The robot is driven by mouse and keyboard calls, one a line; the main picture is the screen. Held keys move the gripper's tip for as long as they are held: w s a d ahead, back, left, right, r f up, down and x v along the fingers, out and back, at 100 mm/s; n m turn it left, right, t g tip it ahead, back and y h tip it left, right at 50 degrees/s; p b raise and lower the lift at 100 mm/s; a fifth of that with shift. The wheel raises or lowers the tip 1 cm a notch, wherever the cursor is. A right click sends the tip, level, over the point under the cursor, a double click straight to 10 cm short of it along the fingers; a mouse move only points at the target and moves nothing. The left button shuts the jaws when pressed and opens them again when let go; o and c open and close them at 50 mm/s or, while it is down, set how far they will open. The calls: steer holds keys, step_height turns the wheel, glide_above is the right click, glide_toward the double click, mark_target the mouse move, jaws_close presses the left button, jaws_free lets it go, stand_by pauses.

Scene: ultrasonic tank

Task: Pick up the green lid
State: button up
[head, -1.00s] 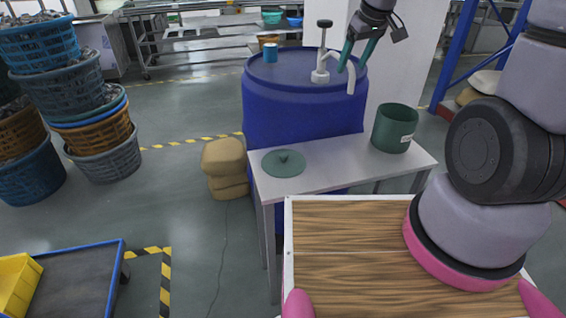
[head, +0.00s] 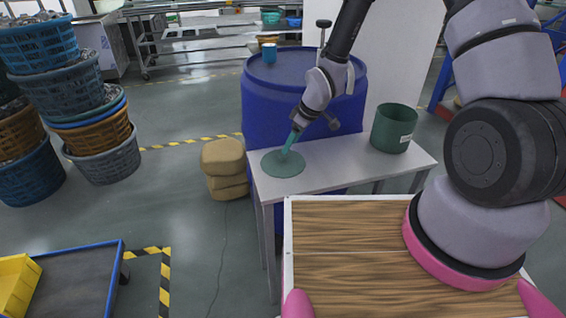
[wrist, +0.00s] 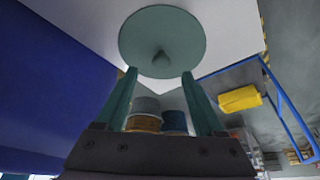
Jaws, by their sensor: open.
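The green lid (head: 284,167) is a flat round disc lying on the left end of the grey table (head: 335,165) in the head view. In the wrist view the lid (wrist: 162,38) shows whole, with a small pointed knob at its middle. My gripper (head: 290,143) is just above the lid, pointing down at it, and partly covers the knob in the head view. In the wrist view my gripper (wrist: 158,80) has its two green fingers spread, with nothing between them. The knob lies beyond the fingertips, roughly midway between them.
A dark green pot (head: 394,128) stands open at the table's right end. Beige blocks (head: 223,160) are stacked left of the table.

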mark_target(283, 159)
steer(key=shift+x, duration=3)
steer(key=shift+a, duration=0.2)
jaws_close()
